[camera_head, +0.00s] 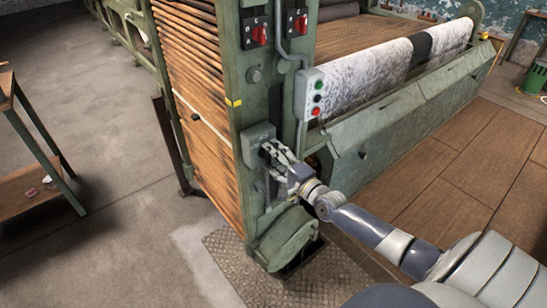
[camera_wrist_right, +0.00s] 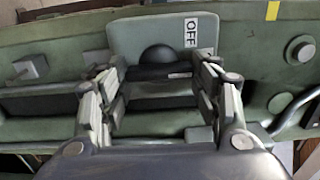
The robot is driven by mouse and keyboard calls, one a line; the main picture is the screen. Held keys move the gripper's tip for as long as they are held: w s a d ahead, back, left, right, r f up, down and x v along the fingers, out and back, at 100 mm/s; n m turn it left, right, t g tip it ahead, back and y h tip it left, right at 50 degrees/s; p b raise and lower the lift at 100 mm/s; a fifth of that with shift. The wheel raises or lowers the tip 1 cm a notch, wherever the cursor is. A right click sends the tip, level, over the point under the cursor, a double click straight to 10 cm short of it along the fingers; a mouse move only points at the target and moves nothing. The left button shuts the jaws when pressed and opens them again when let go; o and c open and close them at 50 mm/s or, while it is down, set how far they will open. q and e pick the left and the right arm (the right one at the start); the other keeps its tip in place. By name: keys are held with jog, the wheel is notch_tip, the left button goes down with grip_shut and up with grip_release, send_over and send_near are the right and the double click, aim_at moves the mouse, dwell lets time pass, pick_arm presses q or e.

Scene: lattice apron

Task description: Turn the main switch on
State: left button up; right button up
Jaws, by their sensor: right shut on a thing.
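The main switch box (camera_head: 256,143) is a grey-green box on the front post of the green machine. In the right wrist view its plate (camera_wrist_right: 125,35) carries a white OFF label (camera_wrist_right: 191,32) and a black, rounded handle (camera_wrist_right: 158,57) with a wide dark bar. My right gripper (camera_head: 271,150) is at the box, and in the right wrist view its fingers (camera_wrist_right: 159,74) stand on either side of the handle bar, shut on it. The fingers hide the ends of the bar. My left gripper is not in view.
A control box (camera_head: 309,94) with green and red buttons sits above my right arm. Two red rotary knobs (camera_head: 259,35) (camera_head: 300,24) are higher on the post. A mottled white roller (camera_head: 370,78) lies to the right. A wooden-topped table (camera_head: 8,92) stands at the left.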

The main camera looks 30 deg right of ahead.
jog(key=o, duration=1.1)
jog(key=shift+c, duration=0.2)
jog(key=s, duration=1.2)
jog(key=shift+d, duration=0.45)
